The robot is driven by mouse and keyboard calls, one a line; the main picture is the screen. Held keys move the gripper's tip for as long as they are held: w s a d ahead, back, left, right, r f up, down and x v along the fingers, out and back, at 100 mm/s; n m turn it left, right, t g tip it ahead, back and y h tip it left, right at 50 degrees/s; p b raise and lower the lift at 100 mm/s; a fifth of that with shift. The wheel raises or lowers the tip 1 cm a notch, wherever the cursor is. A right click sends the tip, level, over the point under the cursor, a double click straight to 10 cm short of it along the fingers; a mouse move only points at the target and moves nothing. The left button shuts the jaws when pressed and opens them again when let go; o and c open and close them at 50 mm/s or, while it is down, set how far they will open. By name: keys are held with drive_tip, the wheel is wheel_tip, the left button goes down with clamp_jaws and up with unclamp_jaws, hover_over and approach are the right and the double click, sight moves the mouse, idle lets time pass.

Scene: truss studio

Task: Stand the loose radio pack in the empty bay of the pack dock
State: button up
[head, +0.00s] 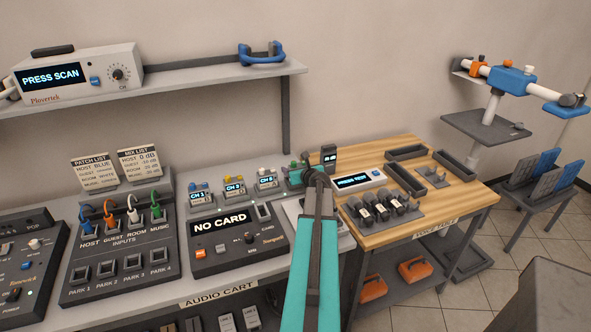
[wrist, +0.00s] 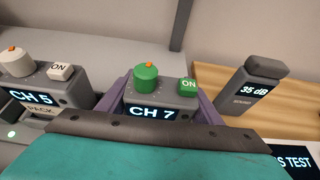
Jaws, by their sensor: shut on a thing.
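The radio pack CH 7 (wrist: 160,96), grey with a green knob and a green ON switch, is between the purple fingers of my gripper (wrist: 158,100). It is upright, just right of pack CH 5 (wrist: 40,92) and apart from it. Pack CH 5 (head: 267,180), pack CH 3 (head: 234,187) and pack CH 1 (head: 199,195) stand in a row on the cart in the head view. The pack dock (wrist: 40,111) shows only partly in the wrist view. My gripper (head: 297,178) hides the base of pack CH 7, so I cannot tell whether it rests in a bay.
A dark 35 dB unit (wrist: 251,86) stands to the right, at the edge of the wooden table (head: 455,190). A PRESS TEST box (head: 357,181) sits on that table. The NO CARD recorder (head: 235,238) lies front left. A shelf (head: 190,78) runs above the cart.

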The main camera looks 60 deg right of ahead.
drive_tip(key=o, duration=0.9)
drive_tip(key=p+v, duration=0.2)
drive_tip(key=v, duration=0.9)
idle(0.8)
idle(0.8)
